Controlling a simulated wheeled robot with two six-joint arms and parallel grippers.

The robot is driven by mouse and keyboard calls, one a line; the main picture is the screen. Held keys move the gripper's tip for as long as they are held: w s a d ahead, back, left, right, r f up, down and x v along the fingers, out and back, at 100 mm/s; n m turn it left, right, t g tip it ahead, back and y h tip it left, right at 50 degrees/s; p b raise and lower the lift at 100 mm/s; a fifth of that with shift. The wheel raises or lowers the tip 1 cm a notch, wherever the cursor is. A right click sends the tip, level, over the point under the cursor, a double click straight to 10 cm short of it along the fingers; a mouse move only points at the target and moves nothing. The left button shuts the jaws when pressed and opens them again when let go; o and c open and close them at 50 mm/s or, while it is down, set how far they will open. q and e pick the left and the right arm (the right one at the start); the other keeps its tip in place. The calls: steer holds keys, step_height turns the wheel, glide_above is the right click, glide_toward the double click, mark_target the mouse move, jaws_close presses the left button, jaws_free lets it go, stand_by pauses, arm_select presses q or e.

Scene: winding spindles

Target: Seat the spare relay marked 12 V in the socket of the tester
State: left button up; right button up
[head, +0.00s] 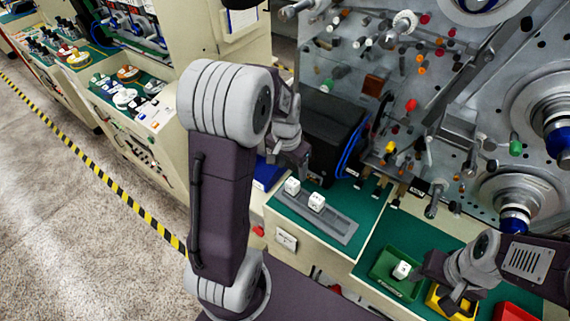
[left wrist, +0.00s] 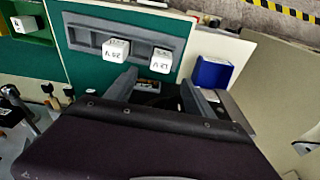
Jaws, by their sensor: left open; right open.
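The relay marked 12 V (left wrist: 160,61) is a white cube standing in a long grey rack (left wrist: 85,37). A second white relay, marked what looks like 24 V (left wrist: 116,50), stands beside it in the rack. In the head view the 12 V relay (head: 292,186) is the left of the pair and the other relay (head: 316,202) the right. My left gripper (head: 287,158) is open and empty, just behind the 12 V relay; its fingers also show in the left wrist view (left wrist: 158,92). My right gripper (head: 438,287) is open beside a green tray. I cannot make out the tester's socket.
The green tray (head: 383,266) holds another white relay (head: 402,270). Yellow (head: 436,303) and red (head: 510,312) trays lie to its right. A blue bin (head: 266,173) is left of the rack. A black box (head: 330,132) with blue cables stands behind. The spindle panel (head: 470,60) rises at right.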

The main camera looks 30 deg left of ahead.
mark_target(293, 182)
arm_select(q)
steer(key=shift+w+a, duration=0.15)
steer(key=shift+a, duration=0.05)
steer(key=f, duration=0.1)
steer(key=d+f+p, duration=0.1)
steer(key=f, duration=0.1)
steer(key=shift+w+f, duration=0.1)
steer(key=shift+f, duration=0.2)
steer(key=shift+a+f, duration=0.15)
steer(key=shift+f, duration=0.05)
steer(key=f+p, duration=0.1)
steer(key=f, duration=0.1)
steer(key=f+p, duration=0.1)
steer(key=f, duration=0.1)
steer(key=shift+w+a, duration=0.1)
steer(key=shift+a, duration=0.1)
steer(key=shift+w+d+f, duration=0.1)
steer(key=shift+w+f, duration=0.05)
steer(key=shift+f, duration=0.3)
jaws_close()
steer(key=shift+r, duration=0.15)
